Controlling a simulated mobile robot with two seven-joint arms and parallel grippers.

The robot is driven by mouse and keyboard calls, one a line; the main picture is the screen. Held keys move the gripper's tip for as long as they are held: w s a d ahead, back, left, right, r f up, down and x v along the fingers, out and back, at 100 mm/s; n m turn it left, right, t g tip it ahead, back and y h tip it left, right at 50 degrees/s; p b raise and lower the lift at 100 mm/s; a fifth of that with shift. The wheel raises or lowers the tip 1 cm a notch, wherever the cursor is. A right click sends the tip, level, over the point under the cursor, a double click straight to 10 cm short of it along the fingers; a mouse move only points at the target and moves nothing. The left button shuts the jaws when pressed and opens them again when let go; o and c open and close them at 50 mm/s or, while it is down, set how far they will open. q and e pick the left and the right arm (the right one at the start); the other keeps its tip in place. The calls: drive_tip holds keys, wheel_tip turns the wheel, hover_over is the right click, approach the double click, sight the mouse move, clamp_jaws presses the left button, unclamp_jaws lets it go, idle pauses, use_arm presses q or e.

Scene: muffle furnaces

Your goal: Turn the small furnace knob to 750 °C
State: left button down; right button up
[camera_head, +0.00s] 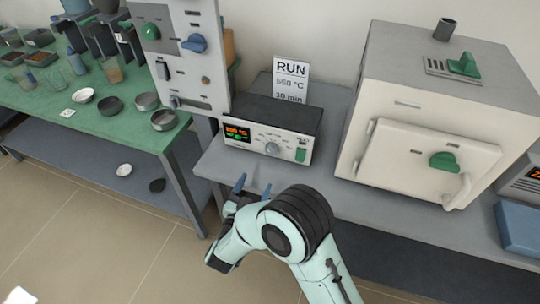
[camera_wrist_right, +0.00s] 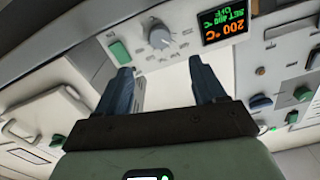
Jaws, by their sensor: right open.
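A grey dial knob (camera_head: 272,149) sits on the front of a low controller box (camera_head: 290,118) on the grey bench. In the right wrist view the same knob (camera_wrist_right: 160,38) has a scale around it, with a green switch (camera_wrist_right: 119,52) to its left. The box's display (camera_wrist_right: 224,24) shows 200 °C in orange and a smaller green set line, hard to read. My right gripper (camera_head: 253,187) is open and empty in front of the box, below the knob. In the wrist view its two dark fingers (camera_wrist_right: 160,75) are apart, short of the knob. My left gripper is not in view.
A large cream furnace (camera_head: 410,150) with a door handle stands right of the box. A tall panel (camera_head: 183,50) with knobs is at the left. A sign (camera_head: 291,80) reading RUN stands behind the box. A green table (camera_head: 115,126) holds several dishes.

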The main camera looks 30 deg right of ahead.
sight(270, 153)
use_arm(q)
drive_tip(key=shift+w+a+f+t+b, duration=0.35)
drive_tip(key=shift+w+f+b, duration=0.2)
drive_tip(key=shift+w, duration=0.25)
use_arm(e)
drive_tip(key=x, duration=1.2)
drive_tip(key=shift+w+d, duration=0.1)
drive_tip(key=shift+w, duration=0.05)
drive_tip(key=c, duration=1.1)
